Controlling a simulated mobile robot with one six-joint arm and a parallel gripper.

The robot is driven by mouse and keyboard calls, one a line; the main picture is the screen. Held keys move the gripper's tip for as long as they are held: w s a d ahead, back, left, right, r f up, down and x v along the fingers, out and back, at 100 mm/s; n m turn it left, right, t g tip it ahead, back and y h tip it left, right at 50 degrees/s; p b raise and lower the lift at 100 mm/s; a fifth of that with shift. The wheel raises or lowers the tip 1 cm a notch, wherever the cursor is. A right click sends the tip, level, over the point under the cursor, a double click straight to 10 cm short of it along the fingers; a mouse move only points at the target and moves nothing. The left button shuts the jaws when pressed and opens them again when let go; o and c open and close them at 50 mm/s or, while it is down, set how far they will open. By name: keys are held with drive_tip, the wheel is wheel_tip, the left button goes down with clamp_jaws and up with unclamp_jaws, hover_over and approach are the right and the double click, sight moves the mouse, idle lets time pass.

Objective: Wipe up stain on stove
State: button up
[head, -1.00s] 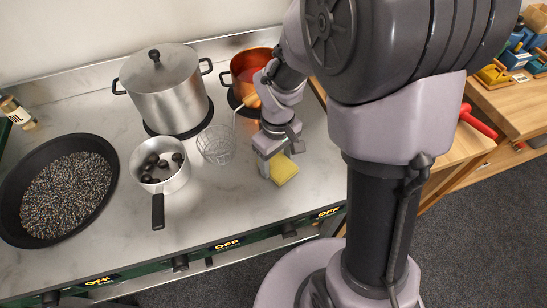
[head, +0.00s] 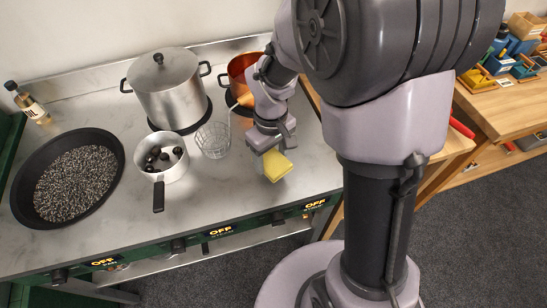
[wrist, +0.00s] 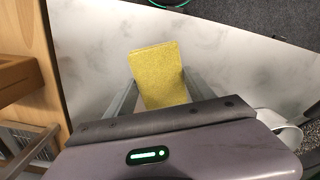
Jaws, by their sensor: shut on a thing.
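The yellow sponge (head: 277,165) is held in my gripper (head: 268,146) over the front right part of the stove top (head: 225,186). In the wrist view the sponge (wrist: 160,75) sits between the two grey fingers of my gripper (wrist: 158,88), which are shut on it. I cannot tell whether the sponge touches the surface. The pale marbled surface (wrist: 245,62) shows grey smudges to the right of the sponge. I cannot tell a stain from the marbling.
A wire basket (head: 213,140) and a small saucepan (head: 172,171) with chestnuts stand left of my gripper. A copper pot (head: 238,71) and a steel stockpot (head: 168,95) stand behind. A wide black pan (head: 113,196) is far left, near a bottle (head: 30,105). A wooden table (head: 490,112) stands right.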

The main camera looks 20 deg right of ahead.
drive_tip(key=shift+r+p, duration=1.1)
drive_tip(key=shift+r, duration=0.45)
